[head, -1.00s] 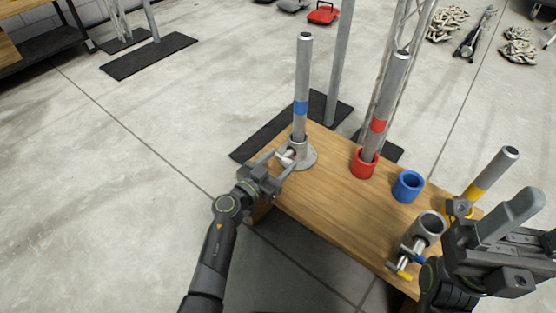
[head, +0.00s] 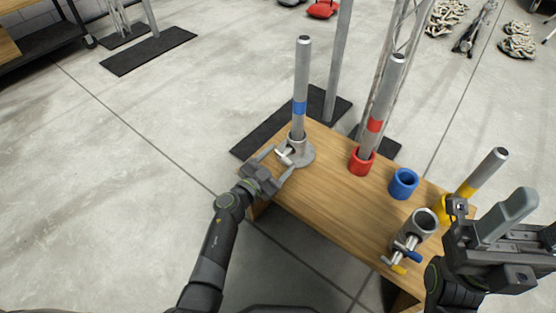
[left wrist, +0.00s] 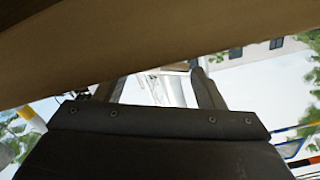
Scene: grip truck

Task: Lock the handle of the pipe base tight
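The grey pipe base (head: 301,154) stands at the far left end of the wooden table, with a blue-banded pipe (head: 301,85) upright in it. Its small pale handle (head: 284,153) sticks out on the left side. My left gripper (head: 281,160) is beside the base, with its fingers apart around the handle area; contact cannot be told. In the left wrist view the two fingers (left wrist: 160,88) are spread, with pale metal parts between them. My right gripper (head: 462,222) is at the right, seen close up; its fingertips are unclear.
On the wooden table (head: 330,205) are a red cup (head: 361,161) with a leaning red-banded pipe, a blue cup (head: 403,184), a yellow-banded pipe (head: 482,174), and another grey base (head: 416,229) lying tilted near my right arm. The table edge crosses above the left fingers in the wrist view.

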